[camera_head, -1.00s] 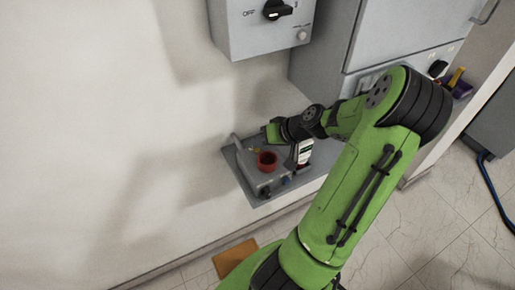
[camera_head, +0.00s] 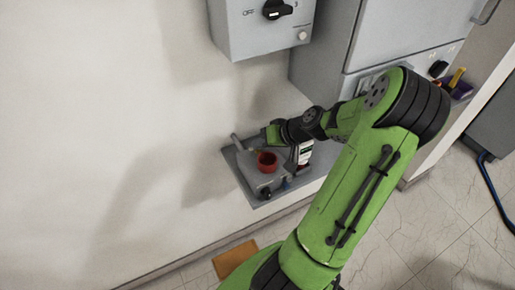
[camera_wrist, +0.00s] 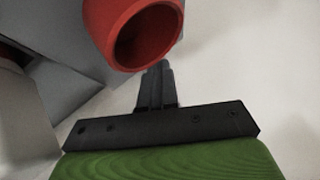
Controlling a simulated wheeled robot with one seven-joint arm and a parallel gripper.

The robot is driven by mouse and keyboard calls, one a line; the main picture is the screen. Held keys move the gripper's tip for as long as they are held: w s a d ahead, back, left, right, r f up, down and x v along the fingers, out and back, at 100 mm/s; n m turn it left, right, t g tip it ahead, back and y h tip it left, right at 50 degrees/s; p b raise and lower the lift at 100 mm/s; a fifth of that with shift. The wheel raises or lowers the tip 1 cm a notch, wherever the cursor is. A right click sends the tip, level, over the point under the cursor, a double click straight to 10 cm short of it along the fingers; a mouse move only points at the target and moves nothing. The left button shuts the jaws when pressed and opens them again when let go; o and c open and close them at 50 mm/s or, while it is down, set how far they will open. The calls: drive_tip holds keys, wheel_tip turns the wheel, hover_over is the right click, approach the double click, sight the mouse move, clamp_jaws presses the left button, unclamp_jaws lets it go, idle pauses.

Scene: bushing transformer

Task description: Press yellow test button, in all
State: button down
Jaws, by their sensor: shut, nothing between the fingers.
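A grey device (camera_head: 262,181) with a red cup-shaped part (camera_head: 267,162) sits on a grey plate (camera_head: 233,160) against the wall. The red part fills the top of the wrist view (camera_wrist: 130,30), with its round opening facing the camera. My gripper (camera_wrist: 158,70) is shut and empty, its fingertips close to the lower rim of the red part. I cannot tell if they touch it. In the head view my green hand reaches in just behind the red part, and its fingertips are too small to make out. I cannot clearly make out a yellow test button in either view.
A small bottle with a white label (camera_head: 304,154) stands right beside the device, under my wrist. A grey box with a black rotary switch (camera_head: 277,9) hangs on the wall above. Tall grey cabinets (camera_head: 400,40) stand to the right. A brown block (camera_head: 235,258) lies on the floor.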

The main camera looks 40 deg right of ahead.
sight(260, 152)
drive_tip(key=shift+r+p, duration=0.5)
drive_tip(key=shift+r, duration=0.2)
wheel_tip(260, 152, up, 5)
drive_tip(key=p, duration=0.4)
drive_tip(key=shift+a, duration=0.1)
idle(0.5)
